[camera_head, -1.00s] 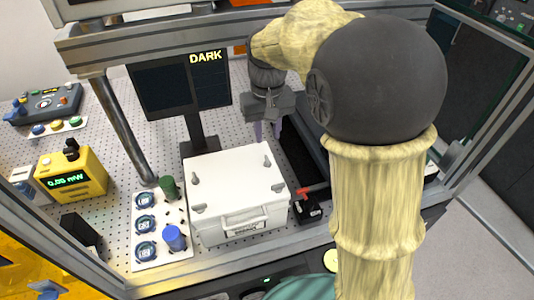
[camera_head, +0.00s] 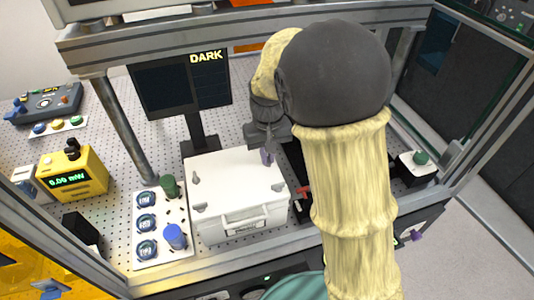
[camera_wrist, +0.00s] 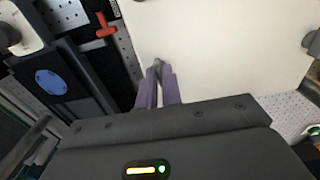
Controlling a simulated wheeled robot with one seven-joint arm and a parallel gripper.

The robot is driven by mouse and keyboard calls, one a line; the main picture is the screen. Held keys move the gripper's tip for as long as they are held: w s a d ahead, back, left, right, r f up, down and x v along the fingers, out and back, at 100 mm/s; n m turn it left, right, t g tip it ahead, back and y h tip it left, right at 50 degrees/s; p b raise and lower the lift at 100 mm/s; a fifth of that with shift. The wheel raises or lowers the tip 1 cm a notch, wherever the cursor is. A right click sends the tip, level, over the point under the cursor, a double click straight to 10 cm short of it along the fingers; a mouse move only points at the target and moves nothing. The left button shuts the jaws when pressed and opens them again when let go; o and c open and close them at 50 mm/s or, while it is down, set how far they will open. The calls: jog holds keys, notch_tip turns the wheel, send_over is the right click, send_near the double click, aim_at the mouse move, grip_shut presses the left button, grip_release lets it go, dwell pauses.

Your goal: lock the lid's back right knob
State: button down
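The white box with a flat lid (camera_head: 235,180) stands on the perforated table; the lid also fills much of the wrist view (camera_wrist: 220,45). Small grey knobs sit near its corners. The front left (camera_head: 200,207) and front right (camera_head: 278,187) knobs lie crosswise; the back left knob (camera_head: 195,177) points front to back. My gripper (camera_head: 267,158) is at the lid's back right corner, pointing down. In the wrist view its purple fingers (camera_wrist: 158,72) are close together on either side of the back right knob (camera_wrist: 158,62), seemingly touching it. The fingers hide this knob in the head view.
A red-handled part (camera_head: 304,191) stands close to the box's right side. A monitor (camera_head: 180,85) reading DARK stands behind the box. A panel with blue-ringed fittings (camera_head: 146,223) and green and blue cylinders is on the left. Frame posts and a top beam (camera_head: 240,30) enclose the table.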

jog(key=shift+r+m+p, duration=0.1)
jog(key=shift+m+p, duration=0.25)
jog(key=shift+m, duration=0.15)
jog(key=m+p, duration=0.2)
jog(key=m, duration=0.2)
jog(key=shift+r+p, duration=0.1)
jog(key=shift+p, duration=0.25)
jog(key=m+p, duration=0.4)
jog(key=m, duration=0.2)
jog(key=shift+m, duration=0.3)
jog(key=m+p, duration=0.2)
jog(key=m, duration=0.2)
jog(key=shift+p, duration=0.35)
jog(key=shift+w+m+p, duration=0.1)
jog(key=shift+m+p, duration=0.4)
jog(key=shift+m, duration=0.4)
jog(key=c, duration=1.6)
grip_release()
jog(key=shift+o, duration=0.2)
